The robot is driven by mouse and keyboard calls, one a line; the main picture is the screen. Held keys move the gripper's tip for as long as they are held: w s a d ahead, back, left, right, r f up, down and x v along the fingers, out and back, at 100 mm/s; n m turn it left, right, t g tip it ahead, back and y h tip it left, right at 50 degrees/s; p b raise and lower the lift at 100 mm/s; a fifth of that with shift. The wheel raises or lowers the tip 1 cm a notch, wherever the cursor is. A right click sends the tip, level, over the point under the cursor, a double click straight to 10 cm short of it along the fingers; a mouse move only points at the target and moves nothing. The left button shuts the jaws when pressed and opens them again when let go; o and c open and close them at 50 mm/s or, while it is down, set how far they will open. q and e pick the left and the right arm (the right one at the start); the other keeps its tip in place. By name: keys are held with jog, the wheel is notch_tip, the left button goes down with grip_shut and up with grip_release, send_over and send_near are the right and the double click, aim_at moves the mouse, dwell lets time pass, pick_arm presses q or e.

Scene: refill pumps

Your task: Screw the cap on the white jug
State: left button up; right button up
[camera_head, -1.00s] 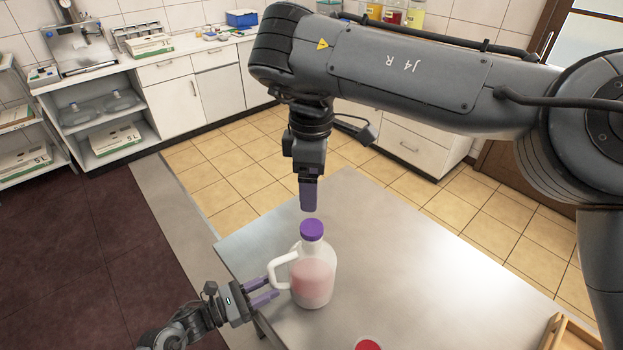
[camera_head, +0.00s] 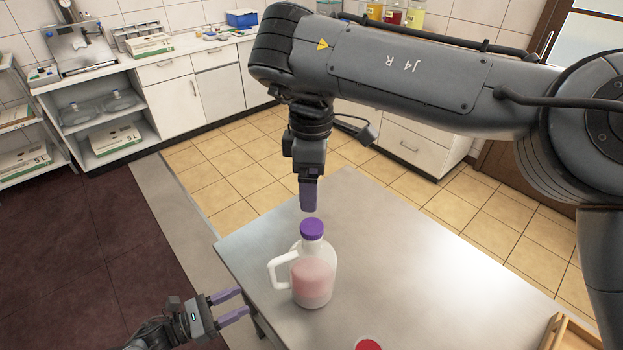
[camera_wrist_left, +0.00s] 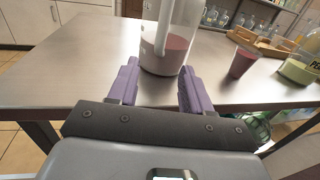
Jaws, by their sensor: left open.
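The white jug (camera_head: 313,278), translucent with pink liquid in its lower part, stands upright on the steel table; its handle (camera_head: 280,270) points left. The purple cap (camera_head: 312,229) sits on the jug's neck; I cannot tell how tight it is. My left gripper (camera_head: 238,303) is open and empty, left of the jug and clear of its handle. The jug also shows beyond the open fingers in the left wrist view (camera_wrist_left: 165,60). My right gripper (camera_head: 308,208) points down just above the cap, apart from it. Its fingers overlap from this side, so their opening is hidden.
The steel table (camera_head: 400,250) is mostly clear right of the jug. A red-topped item (camera_head: 368,344) is at its front edge, and a wooden tray (camera_head: 566,335) is at the right. The left wrist view shows a red cup (camera_wrist_left: 243,64) and a green-filled container (camera_wrist_left: 298,70).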

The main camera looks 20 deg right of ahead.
pick_arm(q)
jog(key=shift+s+a, duration=0.25)
jog(key=shift+a, duration=1)
